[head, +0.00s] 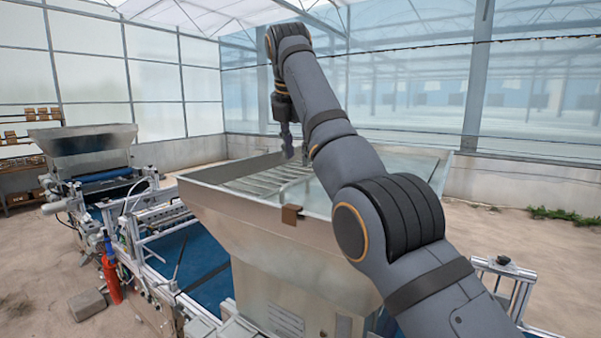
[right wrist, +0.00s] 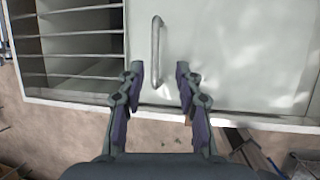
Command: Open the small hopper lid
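The hopper lid (right wrist: 230,50) is a pale flat metal panel that lies beside the slatted part of the hopper in the right wrist view. A bar handle (right wrist: 156,50) stands on it near its left edge. My right gripper (right wrist: 160,76) is open, with its two fingertips on either side of the handle's near end and not visibly touching it. In the head view my right gripper (head: 289,150) points down over the metal hopper (head: 255,218). My left gripper is not in view.
Slats (head: 265,182) fill the left part of the hopper top. A brown bracket (head: 291,214) sits on the near rim. Another hopper (head: 85,145) stands at the left, and a red cylinder (head: 111,279) stands beside the machine frame.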

